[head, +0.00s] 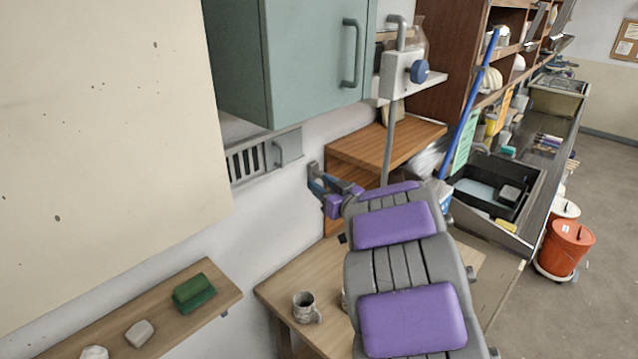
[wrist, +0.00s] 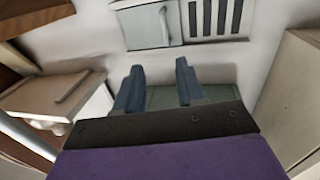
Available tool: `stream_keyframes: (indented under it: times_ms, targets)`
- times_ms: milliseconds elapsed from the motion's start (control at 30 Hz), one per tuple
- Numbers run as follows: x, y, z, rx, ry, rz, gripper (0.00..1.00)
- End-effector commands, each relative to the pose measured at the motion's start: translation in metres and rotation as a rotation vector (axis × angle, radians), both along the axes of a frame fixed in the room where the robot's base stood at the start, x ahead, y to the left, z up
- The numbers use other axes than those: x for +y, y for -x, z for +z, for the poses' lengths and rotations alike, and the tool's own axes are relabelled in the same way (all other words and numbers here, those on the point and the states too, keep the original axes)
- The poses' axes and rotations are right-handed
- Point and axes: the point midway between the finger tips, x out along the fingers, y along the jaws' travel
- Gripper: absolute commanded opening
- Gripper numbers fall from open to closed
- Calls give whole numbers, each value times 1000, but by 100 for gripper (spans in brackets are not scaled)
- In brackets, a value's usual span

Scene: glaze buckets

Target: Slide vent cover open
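The vent (head: 246,164) is set in the white wall under the green cabinet, with dark slots showing on its left in the head view. Its grey sliding cover (head: 292,148) with a small handle (head: 277,154) sits over the right part. The wrist view shows the cover (wrist: 132,29), its handle (wrist: 164,25) and the slots (wrist: 215,16) near the top edge, with left and right swapped. My gripper (head: 319,180) is below and right of the cover in the head view. Its two blue fingers (wrist: 159,75) are apart and empty, short of the handle.
The green cabinet (head: 318,60) hangs above the vent. A wooden shelf (head: 385,148) is right of my gripper. A table (head: 290,287) with a mug (head: 305,307) stands below. A cream panel (head: 100,130) fills the left. Wall between gripper and vent looks clear.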

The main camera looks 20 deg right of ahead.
Motion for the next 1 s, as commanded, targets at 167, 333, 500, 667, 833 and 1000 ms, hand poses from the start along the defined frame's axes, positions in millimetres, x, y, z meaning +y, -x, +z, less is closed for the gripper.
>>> stream_keyframes:
  times_ms: [167, 333, 500, 667, 833, 1000]
  targets:
    - [0, 0, 0, 0, 0, 0, 39]
    - [0, 0, 0, 0, 0, 0, 39]
    - [-2, 0, -2, 18, 18, -30, 39]
    - [-12, 6, -11, 89, 68, -138, 39]
    - [-24, 23, -24, 204, 122, -281, 39]
    - [-30, 50, -41, 336, 150, -402, 39]
